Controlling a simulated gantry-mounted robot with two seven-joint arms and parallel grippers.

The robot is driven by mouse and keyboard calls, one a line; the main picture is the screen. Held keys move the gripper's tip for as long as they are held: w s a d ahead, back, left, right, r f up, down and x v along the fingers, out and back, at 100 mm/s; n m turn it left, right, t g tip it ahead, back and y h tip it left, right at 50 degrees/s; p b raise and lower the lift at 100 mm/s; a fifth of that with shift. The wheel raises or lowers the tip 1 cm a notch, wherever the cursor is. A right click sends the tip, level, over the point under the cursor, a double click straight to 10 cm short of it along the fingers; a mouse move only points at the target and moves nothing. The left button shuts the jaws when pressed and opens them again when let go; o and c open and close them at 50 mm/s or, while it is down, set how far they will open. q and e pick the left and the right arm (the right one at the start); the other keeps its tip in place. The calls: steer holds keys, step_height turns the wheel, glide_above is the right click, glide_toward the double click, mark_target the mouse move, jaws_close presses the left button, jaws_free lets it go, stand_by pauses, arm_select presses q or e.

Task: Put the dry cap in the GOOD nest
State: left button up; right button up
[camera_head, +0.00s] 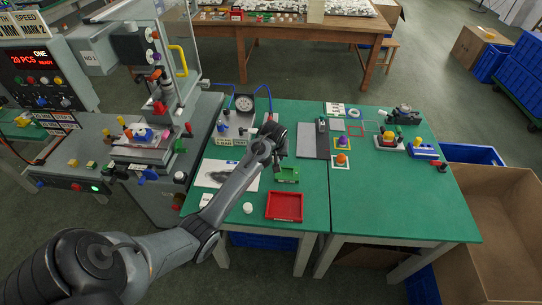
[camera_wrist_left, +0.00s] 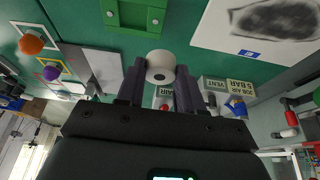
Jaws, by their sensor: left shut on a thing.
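My left gripper (camera_head: 277,158) is over the middle of the left green table, beside the green tray. In the left wrist view its two fingers (camera_wrist_left: 160,84) are shut on a white round cap (camera_wrist_left: 160,64) with a dark spot in its middle. The arm hides this cap in the head view. The green tray (camera_head: 287,175) is just below the gripper in the head view, and it also shows at the top of the wrist view (camera_wrist_left: 127,24). I cannot read which nest is marked GOOD. My right gripper is not in view.
A red tray (camera_head: 285,207) and a loose white piece (camera_head: 248,208) are near the front edge. An orange piece (camera_head: 341,159) and a purple piece (camera_head: 343,143) sit in framed squares. A gauge unit (camera_head: 240,115) stands behind. The right table's front is clear.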

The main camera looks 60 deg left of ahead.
arm_select(q)
steer(key=shift+w+a+f+b, duration=0.3)
steer(key=shift+w+a+b, duration=0.35)
steer(key=shift+b, duration=0.55)
steer(key=shift+a+f, duration=0.15)
steer(key=shift+a, duration=0.05)
steer(key=s+a+f+b, duration=0.1)
steer(key=a+f, duration=0.1)
steer(key=a, duration=0.1)
steer(key=a+f+b, duration=0.1)
steer(key=a+f, duration=0.1)
steer(key=a, duration=0.2)
steer(key=s+a+f+b, duration=0.1)
steer(key=a+f, duration=0.1)
steer(key=a, duration=0.2)
steer(key=shift+s+f, duration=0.3)
steer(key=shift+s, duration=0.05)
step_height(320, 180, down, 3)
steer(key=shift+f+b, duration=0.2)
steer(key=shift+b, duration=0.55)
steer(key=shift+f, duration=0.3)
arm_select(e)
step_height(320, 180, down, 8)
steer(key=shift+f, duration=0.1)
arm_select(q)
steer(key=shift+f, duration=0.15)
steer(key=o, duration=1)
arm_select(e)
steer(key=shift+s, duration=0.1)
